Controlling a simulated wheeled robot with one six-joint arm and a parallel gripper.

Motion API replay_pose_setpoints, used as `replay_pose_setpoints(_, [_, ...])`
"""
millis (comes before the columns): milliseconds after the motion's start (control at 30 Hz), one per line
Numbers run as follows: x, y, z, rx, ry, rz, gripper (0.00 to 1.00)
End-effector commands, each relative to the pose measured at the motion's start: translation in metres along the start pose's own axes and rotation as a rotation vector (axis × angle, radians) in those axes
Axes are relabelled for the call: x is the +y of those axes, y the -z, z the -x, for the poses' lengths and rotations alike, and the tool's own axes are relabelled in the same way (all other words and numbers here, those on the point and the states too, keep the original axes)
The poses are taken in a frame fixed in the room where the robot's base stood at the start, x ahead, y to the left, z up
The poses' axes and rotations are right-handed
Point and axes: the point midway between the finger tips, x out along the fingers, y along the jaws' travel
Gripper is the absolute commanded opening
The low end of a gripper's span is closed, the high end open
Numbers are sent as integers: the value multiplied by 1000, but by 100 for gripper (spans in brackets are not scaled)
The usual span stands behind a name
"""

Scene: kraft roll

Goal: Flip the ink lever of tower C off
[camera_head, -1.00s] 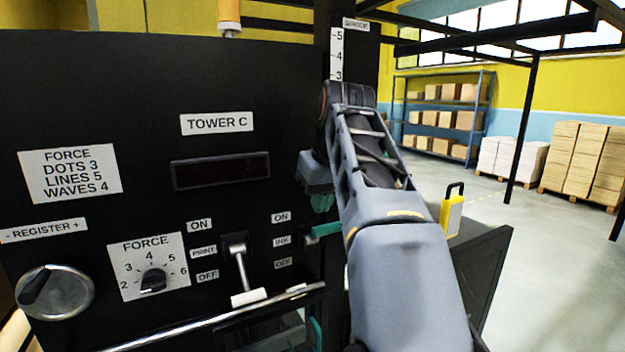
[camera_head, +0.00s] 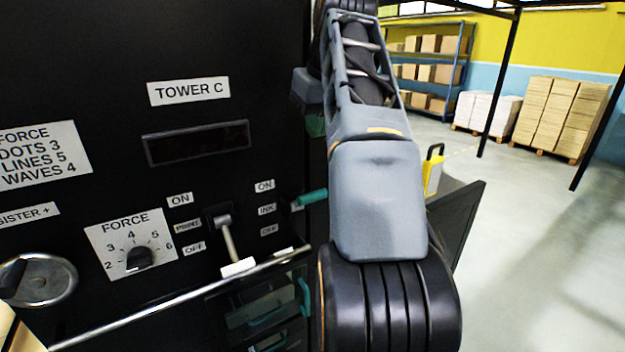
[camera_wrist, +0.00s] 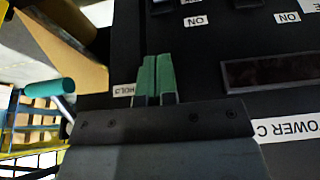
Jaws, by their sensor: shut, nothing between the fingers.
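The tower C panel (camera_head: 100,60) is black and bears a TOWER C label (camera_head: 188,91). The ink lever (camera_head: 313,197) has a teal handle level with the INK label (camera_head: 267,209); my arm borders its right end, and its exact setting is unclear. My gripper (camera_head: 315,125) is mostly hidden behind my arm in the head view, above the ink lever and apart from it. In the wrist view its teal fingers (camera_wrist: 155,78) are shut together, empty, in front of the panel beside a HOLD label (camera_wrist: 124,90). The ink lever is not clearly visible there.
The print lever (camera_head: 230,245) with a white grip is left of the ink lever. A metal rail (camera_head: 180,300) crosses below. Another teal handle (camera_wrist: 48,88) shows left in the wrist view.

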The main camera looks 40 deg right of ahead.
Motion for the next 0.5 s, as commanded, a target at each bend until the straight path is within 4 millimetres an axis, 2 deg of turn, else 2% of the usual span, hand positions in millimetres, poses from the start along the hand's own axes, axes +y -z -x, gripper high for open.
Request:
replay_pose_setpoints(400, [1,-1,-79,-3,0,-1,0])
replay_pose_setpoints(500, [1,-6,-92,-1,-1,-2,0])
